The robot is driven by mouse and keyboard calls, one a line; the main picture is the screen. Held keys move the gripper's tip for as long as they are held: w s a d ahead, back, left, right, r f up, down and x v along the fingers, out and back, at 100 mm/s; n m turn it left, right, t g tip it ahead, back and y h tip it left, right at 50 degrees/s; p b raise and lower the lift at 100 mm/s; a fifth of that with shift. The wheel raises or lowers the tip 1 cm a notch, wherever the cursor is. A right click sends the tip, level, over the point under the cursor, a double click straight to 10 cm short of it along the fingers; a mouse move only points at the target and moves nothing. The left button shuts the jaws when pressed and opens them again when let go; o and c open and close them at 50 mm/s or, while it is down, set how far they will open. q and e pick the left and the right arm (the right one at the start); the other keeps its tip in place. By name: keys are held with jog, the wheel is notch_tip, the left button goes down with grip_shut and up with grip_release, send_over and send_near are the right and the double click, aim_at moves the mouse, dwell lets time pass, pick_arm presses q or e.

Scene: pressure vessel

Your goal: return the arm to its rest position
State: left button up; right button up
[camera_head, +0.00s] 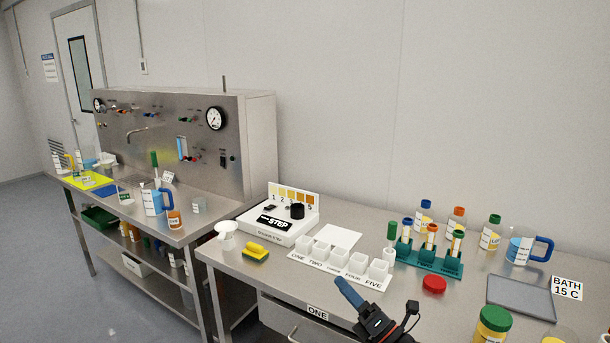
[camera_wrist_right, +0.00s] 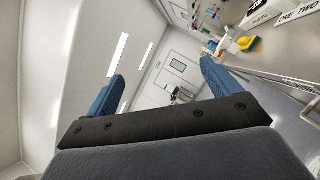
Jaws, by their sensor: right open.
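My right gripper (camera_head: 352,296) shows at the lower middle of the head view, in front of the near bench (camera_head: 225,257) and the white cup rack. In the right wrist view, its two blue fingers stand wide apart with nothing between them (camera_wrist_right: 158,88). It is open and empty, and seems apart from the bench items. My left gripper is in neither view.
The near bench carries a white rack with several cups (camera_head: 356,263), a yellow sponge (camera_head: 256,252), a red lid (camera_head: 434,284), a green tube rack (camera_head: 427,262), bottles and a grey tray (camera_head: 520,298). A steel panel bench (camera_head: 180,235) stands left. Floor (camera_head: 110,295) is clear at lower left.

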jog(key=s+d+f+m+g+h, duration=0.1)
jog(key=s+d+f+m+h, duration=0.4)
jog(key=f+m+h, duration=0.55)
jog(key=s+d+f+m+g+h, duration=0.1)
jog(key=s+d+f+m+h, duration=0.45)
jog(key=m, duration=0.85)
jog(key=s+d+f+m+g, duration=0.1)
jog(key=s+f+m+g, duration=0.35)
jog(key=s+f, duration=0.45)
jog(key=s+d+f+m+g, duration=0.1)
jog(key=s+f+m+g, duration=0.2)
jog(key=s+f+g, duration=0.55)
jog(key=s+a+f, duration=0.1)
jog(key=s+f, duration=0.1)
jog(key=f, duration=0.7)
jog(key=s+a+f, duration=0.2)
jog(key=f, duration=0.6)
jog(key=s+a+f+y, duration=0.1)
jog(key=s+a+f, duration=0.1)
jog(key=f, duration=0.7)
jog(key=shift+a+f, duration=0.25)
jog(key=shift+f, duration=0.1)
